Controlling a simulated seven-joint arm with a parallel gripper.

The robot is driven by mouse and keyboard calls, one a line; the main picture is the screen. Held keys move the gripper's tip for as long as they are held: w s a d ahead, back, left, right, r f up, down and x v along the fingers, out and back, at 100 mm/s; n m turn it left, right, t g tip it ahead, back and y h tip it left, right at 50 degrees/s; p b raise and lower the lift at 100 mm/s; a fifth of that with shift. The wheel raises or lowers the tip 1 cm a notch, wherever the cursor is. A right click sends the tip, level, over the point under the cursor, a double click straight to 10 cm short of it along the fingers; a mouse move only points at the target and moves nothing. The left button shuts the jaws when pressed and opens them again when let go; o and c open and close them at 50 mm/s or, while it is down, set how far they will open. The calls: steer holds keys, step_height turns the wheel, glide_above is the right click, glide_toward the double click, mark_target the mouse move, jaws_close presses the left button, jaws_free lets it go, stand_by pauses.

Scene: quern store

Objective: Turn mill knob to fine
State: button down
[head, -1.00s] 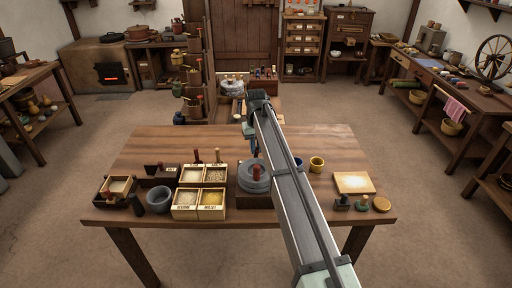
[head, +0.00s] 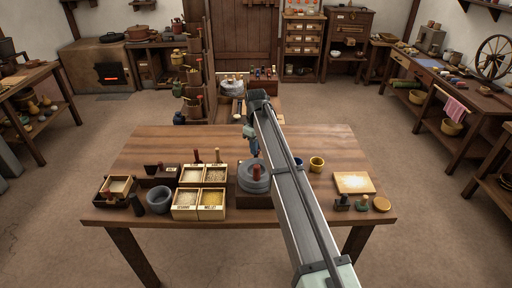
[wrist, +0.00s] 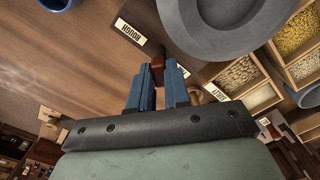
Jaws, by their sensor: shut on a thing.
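The mill (head: 254,183) is a round grey stone on a dark wooden base with a red handle, near the middle of the table. Its grey stone rim (wrist: 208,42) shows at the top of the wrist view. The dark red knob (wrist: 158,66) sits at the base's edge beside a pale label (wrist: 130,32). A second label is mostly hidden by a finger; I cannot tell which setting the knob points at. My gripper (wrist: 159,84) has its blue fingers shut on the knob. In the head view my gripper (head: 252,142) is behind the mill, partly hidden by my arm.
Grain boxes (head: 199,201) stand close left of the mill, with a grey mortar (head: 159,199) farther left. A yellow cup (head: 317,164) and a pale board (head: 354,183) are on the right. The table (head: 160,143) is clear at its back left.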

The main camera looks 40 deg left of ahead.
stand_by(0.4)
steer(key=c, duration=1.1)
jaws_free()
steer(key=shift+r, duration=0.1)
step_height(320, 180, up, 14)
steer(key=shift+f, duration=0.15)
steer(key=shift+f, duration=0.1)
